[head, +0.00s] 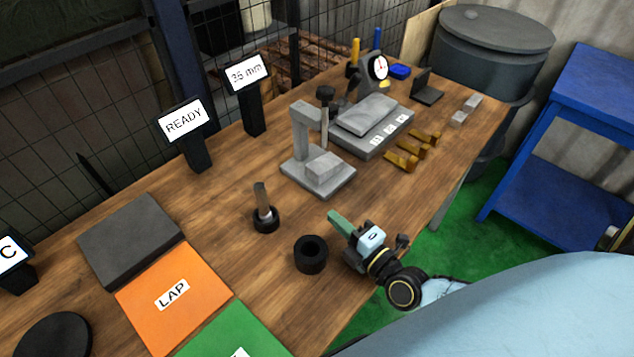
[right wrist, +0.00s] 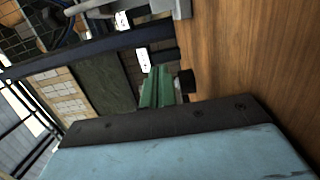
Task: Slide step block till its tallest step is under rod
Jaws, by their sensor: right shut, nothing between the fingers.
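A small grey block (head: 325,166), which looks like the step block, sits on the flat base of a grey stand (head: 303,130). Its separate steps are hard to make out. A thin upright rod (head: 325,125) with a dark knob on top hangs from the stand's arm, close behind the block. My right gripper (head: 338,222) has green fingers, shut and empty, in front of the stand and apart from the block. Its fingers also show in the right wrist view (right wrist: 157,88). My left gripper is not in view.
Two black rings (head: 311,254) and (head: 266,220) stand near my right gripper, the farther one holding an upright piece. A grey labelled fixture (head: 372,128) and several brass pieces (head: 412,147) are right of the stand. An orange LAP mat (head: 200,305) lies at lower left.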

